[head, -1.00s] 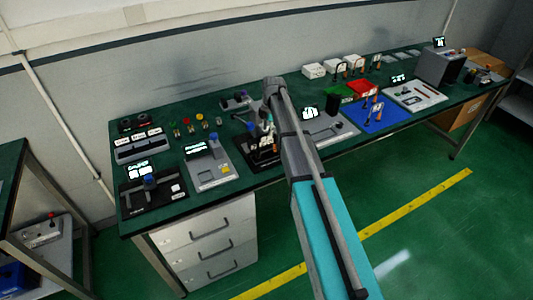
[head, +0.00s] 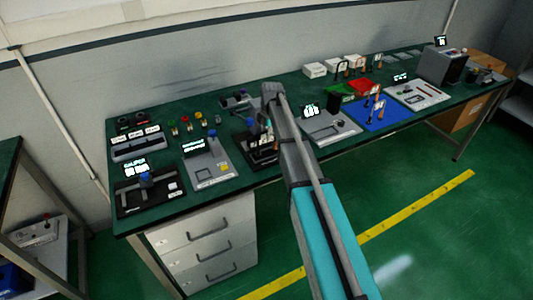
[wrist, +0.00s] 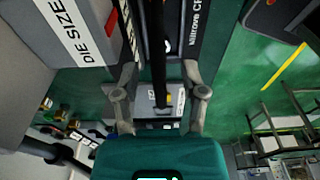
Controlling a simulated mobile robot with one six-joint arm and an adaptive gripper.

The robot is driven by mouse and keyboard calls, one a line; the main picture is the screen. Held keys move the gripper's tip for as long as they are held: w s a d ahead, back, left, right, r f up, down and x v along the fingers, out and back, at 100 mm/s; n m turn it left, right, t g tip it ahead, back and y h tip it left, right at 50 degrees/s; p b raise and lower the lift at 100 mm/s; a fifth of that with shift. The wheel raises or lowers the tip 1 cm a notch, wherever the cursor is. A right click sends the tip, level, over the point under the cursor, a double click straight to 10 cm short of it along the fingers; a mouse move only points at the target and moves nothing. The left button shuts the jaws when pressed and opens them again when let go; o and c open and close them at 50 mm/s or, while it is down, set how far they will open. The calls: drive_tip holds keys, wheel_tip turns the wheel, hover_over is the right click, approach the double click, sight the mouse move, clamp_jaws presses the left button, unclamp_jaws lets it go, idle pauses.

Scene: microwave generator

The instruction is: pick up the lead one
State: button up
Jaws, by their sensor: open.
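My gripper (wrist: 160,112) is open, with its two fingers apart in the wrist view. A dark upright rod (wrist: 157,50) shows between and above the fingers; I cannot tell whether they touch it. In the head view the end of my arm hangs over a black bench device (head: 262,152), and the arm hides part of it. No thing in view can be clearly read as lead one.
The green workbench (head: 185,104) carries a grey device (head: 210,165), a black caliper station (head: 150,196), several small coloured pieces, a red tray (head: 361,87) and a grey box (head: 440,66). A "DIE SIZE" label (wrist: 70,30) is close in the wrist view.

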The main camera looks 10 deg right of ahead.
drive_tip(key=shift+f, duration=0.45)
idle(0.3)
clamp_jaws()
